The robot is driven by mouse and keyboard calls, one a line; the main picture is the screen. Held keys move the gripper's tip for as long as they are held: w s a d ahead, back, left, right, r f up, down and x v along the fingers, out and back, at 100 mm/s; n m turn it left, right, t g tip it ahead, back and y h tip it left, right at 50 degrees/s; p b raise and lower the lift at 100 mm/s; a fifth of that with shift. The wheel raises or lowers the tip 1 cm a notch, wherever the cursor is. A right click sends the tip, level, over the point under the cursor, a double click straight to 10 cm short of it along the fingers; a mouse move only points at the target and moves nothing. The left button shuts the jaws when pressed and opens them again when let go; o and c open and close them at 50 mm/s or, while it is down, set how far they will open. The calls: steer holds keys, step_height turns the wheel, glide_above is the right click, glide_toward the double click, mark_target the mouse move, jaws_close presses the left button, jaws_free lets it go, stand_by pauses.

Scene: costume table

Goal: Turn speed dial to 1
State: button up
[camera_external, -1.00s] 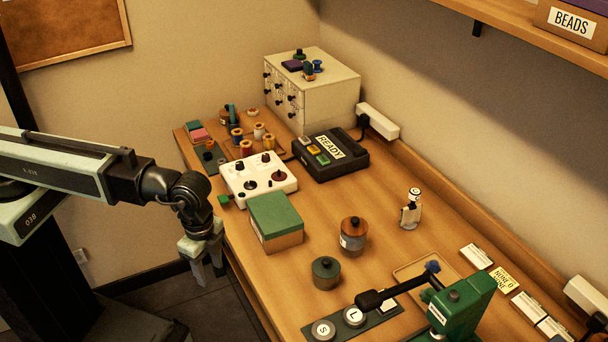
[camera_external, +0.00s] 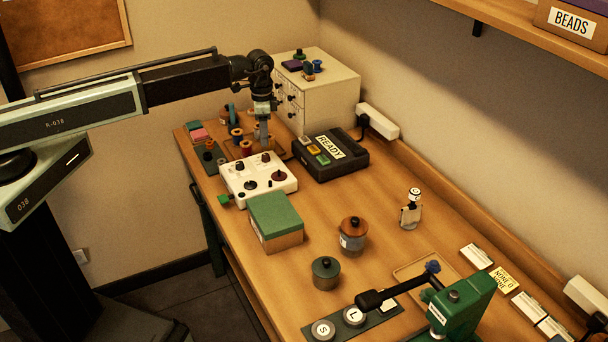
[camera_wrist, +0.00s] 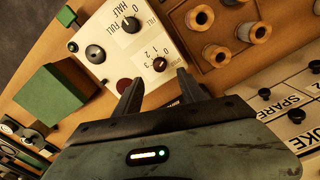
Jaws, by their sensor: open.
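A white control box (camera_external: 262,186) sits on the table, with several knobs on top. Its dial marked 0 to 3 (camera_wrist: 159,64) is a black knob near one edge; it also shows in the external view (camera_external: 266,157). I cannot read for certain which number it points to. Beside it is a black dial marked 0, HALF and FULL (camera_wrist: 131,25). My gripper (camera_wrist: 158,82) is open and empty, pointing down above the 0 to 3 dial's end of the box. In the wrist view that dial appears just beyond and between the fingertips. My gripper appears apart from it.
Thread spools (camera_wrist: 200,18) stand on a wooden tray close to the dial. A drawer cabinet (camera_external: 330,95), a dark READY box (camera_external: 345,165) and a green-lidded box (camera_external: 275,215) surround the control box. A dark red knob (camera_external: 279,175) is also on the box.

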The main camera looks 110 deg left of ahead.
mark_target(265, 155)
step_height(265, 155, down, 8)
steer(key=b, duration=0.7)
steer(key=shift+r, duration=0.25)
jaws_close()
